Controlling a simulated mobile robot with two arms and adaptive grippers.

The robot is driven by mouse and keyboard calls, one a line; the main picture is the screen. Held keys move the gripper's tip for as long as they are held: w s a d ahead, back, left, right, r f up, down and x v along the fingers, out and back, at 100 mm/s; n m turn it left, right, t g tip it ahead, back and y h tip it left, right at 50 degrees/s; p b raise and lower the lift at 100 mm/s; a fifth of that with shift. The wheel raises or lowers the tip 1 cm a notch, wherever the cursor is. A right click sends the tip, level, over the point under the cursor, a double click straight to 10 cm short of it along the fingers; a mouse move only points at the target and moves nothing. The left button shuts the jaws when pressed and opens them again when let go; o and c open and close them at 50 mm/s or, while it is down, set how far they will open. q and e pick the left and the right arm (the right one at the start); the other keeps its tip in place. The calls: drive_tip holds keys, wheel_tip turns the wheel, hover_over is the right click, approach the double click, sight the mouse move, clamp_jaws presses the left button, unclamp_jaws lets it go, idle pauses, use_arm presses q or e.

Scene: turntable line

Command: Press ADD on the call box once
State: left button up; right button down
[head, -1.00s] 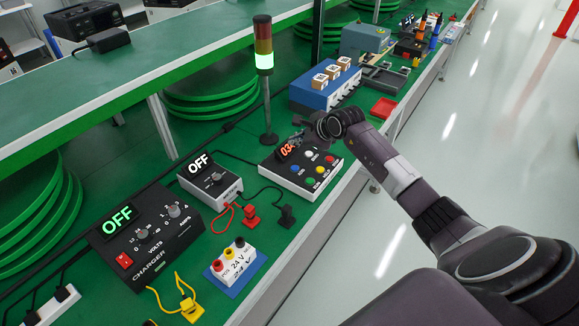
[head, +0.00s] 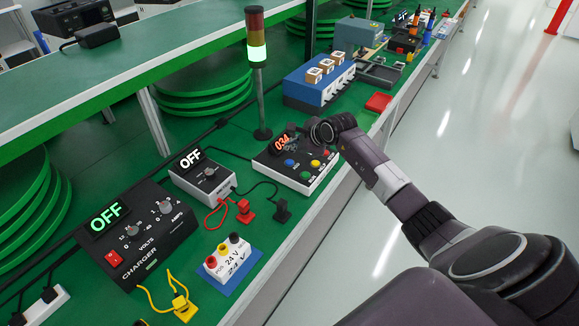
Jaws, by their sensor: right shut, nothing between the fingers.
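The call box (head: 268,167) is a dark-topped box with a white body and a lit red display (head: 281,143) reading 034. Its top has a blue button (head: 290,163), a yellow button (head: 315,163), a red button (head: 326,153) and a green button (head: 304,176). The button labels are too small to read, so I cannot tell which is ADD. My right gripper (head: 294,143) is shut and empty, low over the back of the box beside the display. It covers part of the top; I cannot tell whether it touches a button. My left gripper is out of view.
A signal tower (head: 259,85) with its lowest section lit stands behind the box. A grey unit reading OFF (head: 206,178) and a black charger (head: 143,236) stand to the left.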

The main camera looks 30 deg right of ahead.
sight(291, 163)
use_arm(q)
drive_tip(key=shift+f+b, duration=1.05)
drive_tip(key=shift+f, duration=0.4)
use_arm(e)
drive_tip(key=shift+f, duration=1.75)
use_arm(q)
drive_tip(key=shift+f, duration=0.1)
use_arm(e)
drive_tip(key=shift+f, duration=0.1)
use_arm(q)
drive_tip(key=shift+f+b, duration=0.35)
drive_tip(key=shift+b, duration=0.1)
use_arm(e)
drive_tip(key=shift+f, duration=0.3)
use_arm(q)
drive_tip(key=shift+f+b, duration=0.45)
use_arm(e)
drive_tip(key=shift+f, duration=0.45)
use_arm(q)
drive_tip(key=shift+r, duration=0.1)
use_arm(e)
drive_tip(key=shift+r, duration=0.1)
use_arm(q)
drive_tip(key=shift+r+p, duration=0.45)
drive_tip(key=shift+p, duration=0.05)
use_arm(e)
drive_tip(key=shift+r, duration=0.75)
